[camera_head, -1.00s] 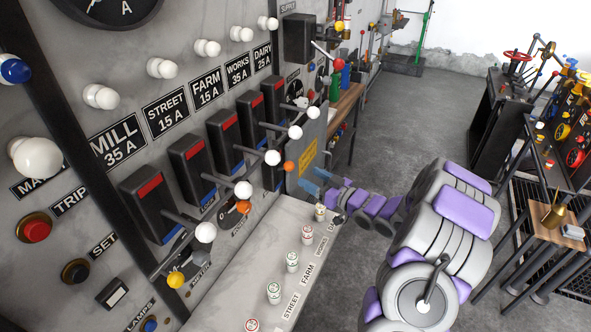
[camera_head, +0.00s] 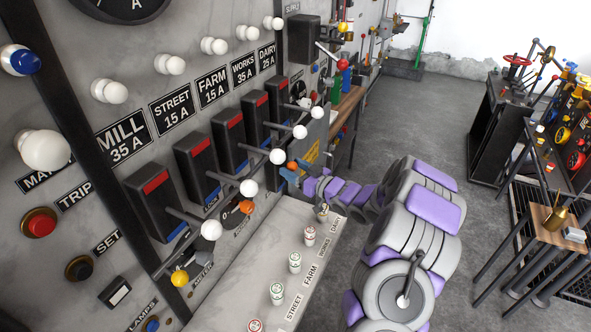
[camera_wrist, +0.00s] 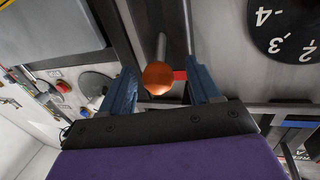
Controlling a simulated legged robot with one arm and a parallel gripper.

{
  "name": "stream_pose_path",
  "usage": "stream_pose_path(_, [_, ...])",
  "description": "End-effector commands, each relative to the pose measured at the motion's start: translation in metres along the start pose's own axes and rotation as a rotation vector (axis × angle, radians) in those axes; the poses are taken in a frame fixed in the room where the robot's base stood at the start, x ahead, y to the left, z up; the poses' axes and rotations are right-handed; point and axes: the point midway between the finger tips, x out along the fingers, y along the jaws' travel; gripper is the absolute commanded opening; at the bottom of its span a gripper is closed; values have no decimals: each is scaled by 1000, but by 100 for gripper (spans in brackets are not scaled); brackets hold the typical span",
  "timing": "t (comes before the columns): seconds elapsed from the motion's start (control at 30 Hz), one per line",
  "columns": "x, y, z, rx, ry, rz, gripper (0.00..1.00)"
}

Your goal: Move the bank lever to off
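An orange ball knob (camera_wrist: 158,77) on a metal rod lies between my gripper's two blue fingers in the wrist view. The same orange knob (camera_head: 292,166) shows beside the fingertips in the head view; I take it to be the bank lever, though no readable label confirms this. My gripper (camera_head: 284,178) is at the panel below the breaker row. In the wrist view my gripper (camera_wrist: 162,72) is open, with a gap on each side of the knob. A second orange knob (camera_head: 246,207) sits lower left on the panel.
White-knobbed breaker levers (camera_head: 277,156) stick out close to my gripper. Below is a ledge (camera_head: 250,275) with several small fuses. A numbered dial (camera_wrist: 288,28) is at the upper right of the wrist view. Open floor (camera_head: 415,120) lies to the right.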

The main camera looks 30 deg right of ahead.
Motion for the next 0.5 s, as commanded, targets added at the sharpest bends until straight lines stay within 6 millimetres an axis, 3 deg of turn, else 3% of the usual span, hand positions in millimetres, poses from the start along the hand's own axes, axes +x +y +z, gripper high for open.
stream_pose_path(0.07, [-1, 1, 0, 1, 0, 0, 54])
stream_pose_path(0.5, [-2, 3, 0, 2, 1, 2, 12])
